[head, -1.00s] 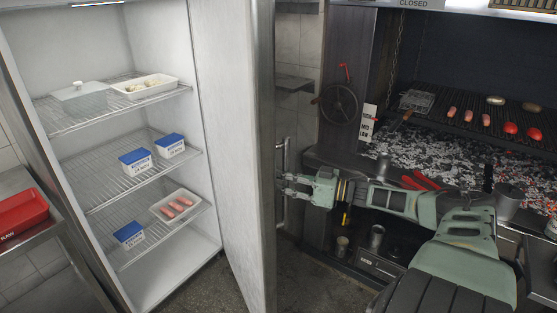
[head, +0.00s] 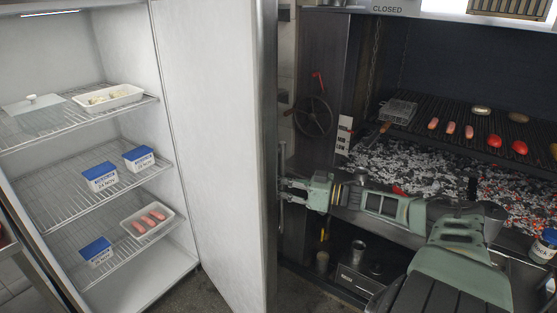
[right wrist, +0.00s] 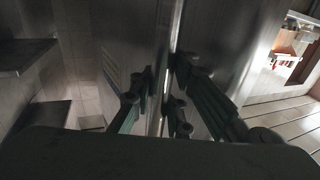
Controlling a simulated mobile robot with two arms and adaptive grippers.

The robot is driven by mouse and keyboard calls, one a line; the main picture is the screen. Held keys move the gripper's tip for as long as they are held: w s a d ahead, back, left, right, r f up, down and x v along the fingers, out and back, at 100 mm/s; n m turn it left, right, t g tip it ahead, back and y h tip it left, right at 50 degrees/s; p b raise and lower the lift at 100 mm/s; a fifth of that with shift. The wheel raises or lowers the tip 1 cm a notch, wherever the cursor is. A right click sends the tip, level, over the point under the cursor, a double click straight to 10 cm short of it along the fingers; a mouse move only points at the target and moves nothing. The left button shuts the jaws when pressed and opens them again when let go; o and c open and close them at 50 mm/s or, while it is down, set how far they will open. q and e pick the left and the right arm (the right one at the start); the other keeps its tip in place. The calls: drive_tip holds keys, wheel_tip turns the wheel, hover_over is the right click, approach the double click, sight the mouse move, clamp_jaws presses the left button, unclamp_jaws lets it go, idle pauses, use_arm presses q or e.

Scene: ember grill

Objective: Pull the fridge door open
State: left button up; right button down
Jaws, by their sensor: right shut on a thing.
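The fridge (head: 128,70) stands open on the left in the head view, its shelves in plain sight. Its door (head: 222,150) is swung out towards me, with the pale inner face showing. The upright bar handle (head: 281,215) is on the door's outer side, at its free edge. My right gripper (head: 292,189) is shut on the handle. In the right wrist view the fingers (right wrist: 160,98) close around the bright handle bar (right wrist: 167,75). My left gripper is in neither view.
Wire shelves hold blue-lidded tubs (head: 100,176), a tray of sausages (head: 147,221) and a white tray (head: 107,98). To the right is a charcoal grill (head: 440,165) with food on its grate. A valve wheel (head: 313,117) is on the dark post. Bare floor shows below the door.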

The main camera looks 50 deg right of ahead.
drive_tip(key=c, duration=2.1)
unclamp_jaws()
drive_tip(key=shift+s+f, duration=0.25)
drive_tip(key=shift+f, duration=0.25)
drive_tip(key=o, duration=0.5)
drive_tip(key=shift+s+d+r, duration=0.15)
drive_tip(key=shift+s+r, duration=0.25)
drive_tip(key=shift+c, duration=0.2)
drive_tip(key=v, duration=1.1)
drive_tip(key=shift+s, duration=0.25)
drive_tip(key=shift+d, duration=0.1)
